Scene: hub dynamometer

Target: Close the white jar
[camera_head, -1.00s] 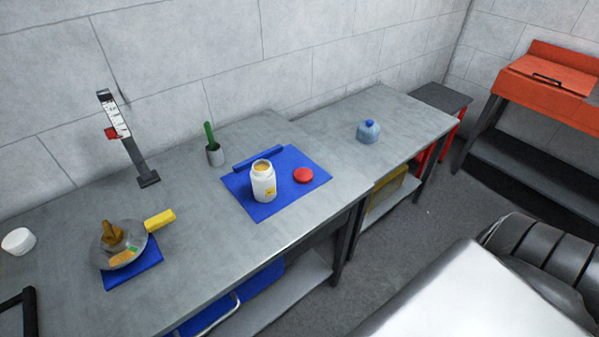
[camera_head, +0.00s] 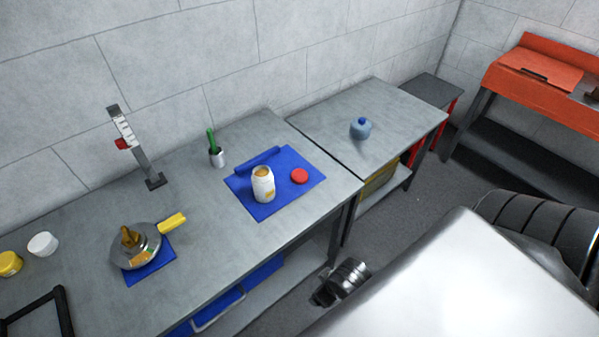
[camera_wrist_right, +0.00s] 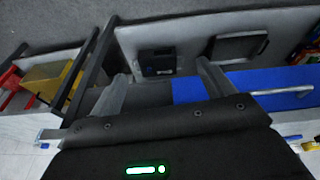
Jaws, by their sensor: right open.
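The white jar (camera_head: 263,186) stands upright on a blue mat (camera_head: 284,196) on the grey workbench. It has no lid on, and its open mouth shows yellowish contents. A round red lid (camera_head: 299,176) lies flat on the mat, just right of the jar and apart from it. My right gripper (camera_wrist_right: 162,70) is open and empty in the right wrist view, with no jar or lid between its fingers. A dark metallic part in front of the bench, low in the head view, seems to belong to my right arm. My left gripper is not in view.
A blue bar (camera_head: 257,160) lies along the mat's back edge. A cup with a green handle (camera_head: 217,157) stands behind left. A pan (camera_head: 136,247), white tub (camera_head: 43,244) and yellow tub (camera_head: 9,263) are farther left.

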